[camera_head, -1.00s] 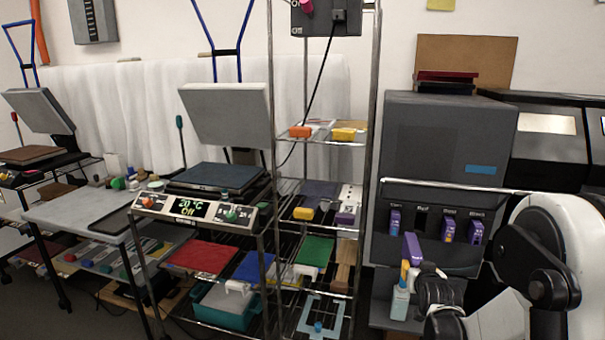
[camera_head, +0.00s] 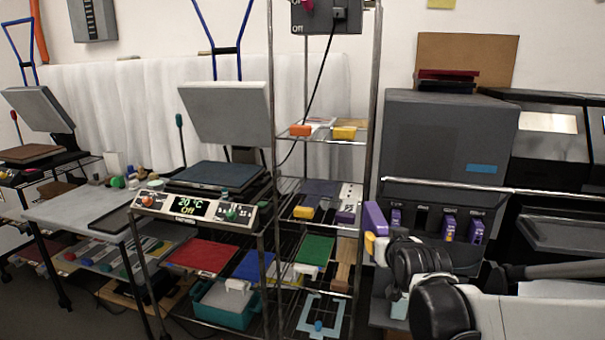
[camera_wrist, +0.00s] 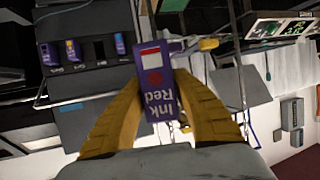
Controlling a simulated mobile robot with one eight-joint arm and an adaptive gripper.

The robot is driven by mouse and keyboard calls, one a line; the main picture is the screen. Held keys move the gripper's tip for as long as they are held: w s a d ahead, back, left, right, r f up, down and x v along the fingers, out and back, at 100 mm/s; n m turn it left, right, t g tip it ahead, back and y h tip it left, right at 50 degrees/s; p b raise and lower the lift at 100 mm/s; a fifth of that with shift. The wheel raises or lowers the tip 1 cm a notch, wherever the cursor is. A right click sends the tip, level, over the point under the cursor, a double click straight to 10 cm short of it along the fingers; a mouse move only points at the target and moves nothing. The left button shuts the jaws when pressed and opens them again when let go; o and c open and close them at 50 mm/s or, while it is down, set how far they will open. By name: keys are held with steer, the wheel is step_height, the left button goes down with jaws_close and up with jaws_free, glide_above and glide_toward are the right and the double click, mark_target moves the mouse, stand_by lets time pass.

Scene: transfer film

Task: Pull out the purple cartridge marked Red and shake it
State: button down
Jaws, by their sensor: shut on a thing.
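A purple cartridge with a white and red label reading "Ink Red" (camera_wrist: 158,92) is held between the yellow fingers of my gripper (camera_wrist: 162,88) in the wrist view. The cartridge (camera_head: 375,219) also shows in the head view, tilted and clear of the printer, in front of its left edge. My gripper (camera_head: 374,243) is shut on it there, its fingers partly hidden by my arm. The dark grey printer (camera_head: 430,135) has a row of labelled slots; the second slot (camera_head: 421,220) looks empty.
Other purple cartridges sit in the slots, one at left (camera_head: 396,216) and two at right (camera_head: 449,227). A wire shelf with a metal post (camera_head: 372,110) stands close left of my gripper. A metal bar (camera_head: 520,190) crosses the printer front.

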steer(key=shift+s+r, duration=0.3)
steer(key=shift+r, duration=0.2)
steer(key=shift+s+r, duration=0.25)
steer(key=shift+r, duration=0.2)
steer(key=f, duration=0.6)
steer(key=shift+w, duration=0.7)
steer(key=r, duration=0.3)
steer(key=s+r, duration=0.1)
steer(key=r, duration=0.2)
steer(key=shift+s+r, duration=0.1)
steer(key=shift+s, duration=0.1)
steer(key=f, duration=0.4)
steer(key=w+f, duration=0.1)
steer(key=f, duration=0.2)
steer(key=shift+s+r, duration=0.25)
steer(key=shift+r, duration=0.1)
steer(key=shift+w+f, duration=0.15)
steer(key=shift+r, duration=0.2)
